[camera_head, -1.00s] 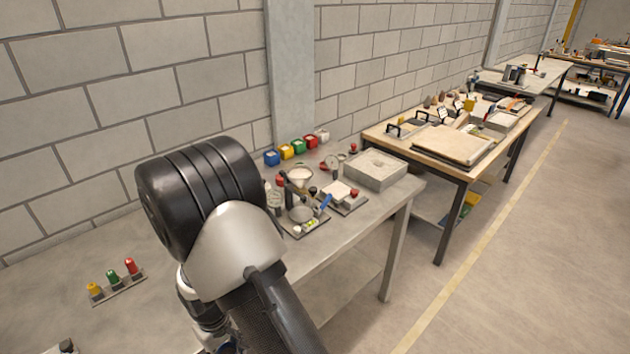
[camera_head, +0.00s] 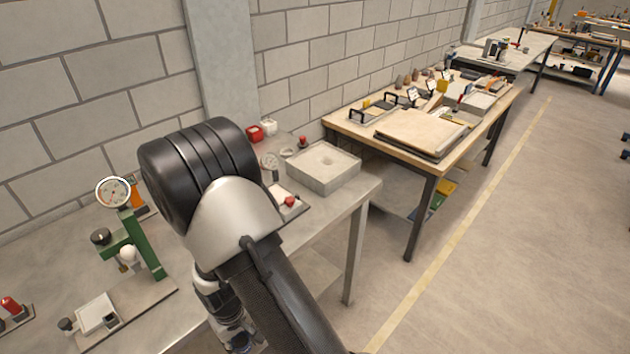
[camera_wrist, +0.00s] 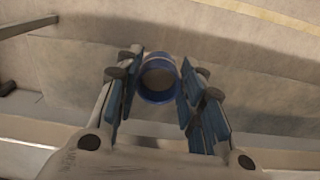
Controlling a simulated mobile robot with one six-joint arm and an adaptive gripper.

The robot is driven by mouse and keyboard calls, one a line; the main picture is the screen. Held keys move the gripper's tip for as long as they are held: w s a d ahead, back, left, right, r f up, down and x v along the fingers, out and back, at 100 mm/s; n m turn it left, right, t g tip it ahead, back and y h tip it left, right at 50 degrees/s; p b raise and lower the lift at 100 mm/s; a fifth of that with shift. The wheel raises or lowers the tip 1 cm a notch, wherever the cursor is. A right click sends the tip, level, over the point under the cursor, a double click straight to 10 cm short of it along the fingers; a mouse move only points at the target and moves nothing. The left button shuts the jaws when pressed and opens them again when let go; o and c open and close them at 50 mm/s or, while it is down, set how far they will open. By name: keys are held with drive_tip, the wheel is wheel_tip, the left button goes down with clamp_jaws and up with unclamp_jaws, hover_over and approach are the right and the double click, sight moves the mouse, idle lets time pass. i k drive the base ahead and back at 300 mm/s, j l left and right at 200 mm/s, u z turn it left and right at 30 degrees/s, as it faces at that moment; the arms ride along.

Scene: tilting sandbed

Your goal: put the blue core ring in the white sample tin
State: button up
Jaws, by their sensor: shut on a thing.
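In the wrist view the blue core ring (camera_wrist: 158,97) sits between the two fingers of my gripper (camera_wrist: 160,85). The gripper is shut on it, with blue finger pads against both sides of the ring. The ring's open middle faces the camera and a pale surface shows through it. In the head view my arm hides the gripper and the ring. I cannot pick out the white sample tin in either view.
A green press with a round dial (camera_head: 114,192) stands on the near bench at left. A wooden-topped table (camera_head: 350,122) holds a flat sand-coloured bed (camera_head: 420,132). Open floor lies at right.

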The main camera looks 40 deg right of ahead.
sight(287, 154)
drive_tip(key=l, duration=0.65)
drive_tip(key=i+l+z, duration=0.1)
drive_tip(key=l, duration=1.15)
drive_tip(key=i+l+z, duration=0.1)
drive_tip(key=l, duration=0.55)
